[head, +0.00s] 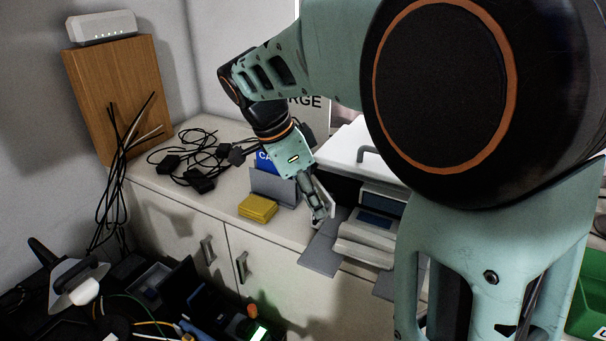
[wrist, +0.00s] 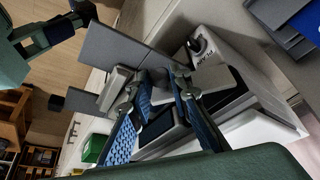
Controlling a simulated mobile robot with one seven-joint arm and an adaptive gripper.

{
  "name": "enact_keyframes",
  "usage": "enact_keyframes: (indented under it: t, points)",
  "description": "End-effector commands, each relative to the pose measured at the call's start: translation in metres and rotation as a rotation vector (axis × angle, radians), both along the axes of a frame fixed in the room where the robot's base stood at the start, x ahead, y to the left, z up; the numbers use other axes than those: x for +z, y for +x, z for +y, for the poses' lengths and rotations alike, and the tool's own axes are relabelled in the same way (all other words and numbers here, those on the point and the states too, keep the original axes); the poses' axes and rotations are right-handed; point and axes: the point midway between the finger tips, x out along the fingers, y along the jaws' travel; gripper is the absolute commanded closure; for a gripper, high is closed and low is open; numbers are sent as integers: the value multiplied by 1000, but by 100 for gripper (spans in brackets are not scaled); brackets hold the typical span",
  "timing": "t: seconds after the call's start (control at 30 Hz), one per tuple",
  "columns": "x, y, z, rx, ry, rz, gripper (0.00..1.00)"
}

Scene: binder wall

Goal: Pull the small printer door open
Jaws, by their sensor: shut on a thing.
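My gripper (head: 319,214) points down at the door's front edge. In the wrist view, its blue-padded fingers (wrist: 157,86) close around a small grey piece, probably the door's handle; the contact is partly hidden.
A yellow block (head: 257,208), a grey holder (head: 273,186) with a blue card, and black cables (head: 195,160) lie left of my gripper on the white counter (head: 150,172). Grey flat plates (head: 323,252) jut out at the front. My arm hides much of the right side.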

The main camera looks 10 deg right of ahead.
Motion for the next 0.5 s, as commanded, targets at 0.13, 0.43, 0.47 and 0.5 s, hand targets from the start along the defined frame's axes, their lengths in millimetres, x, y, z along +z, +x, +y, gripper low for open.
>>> enact_keyframes:
  t: [0.13, 0.43, 0.47, 0.5]
  points:
    - [0, 3, 15, -137, 0, 3, 100]
    - [2, 14, 39, -418, -2, 2, 100]
    - [2, 15, 41, -443, -1, 3, 100]
    - [2, 17, 44, -477, 0, 2, 100]
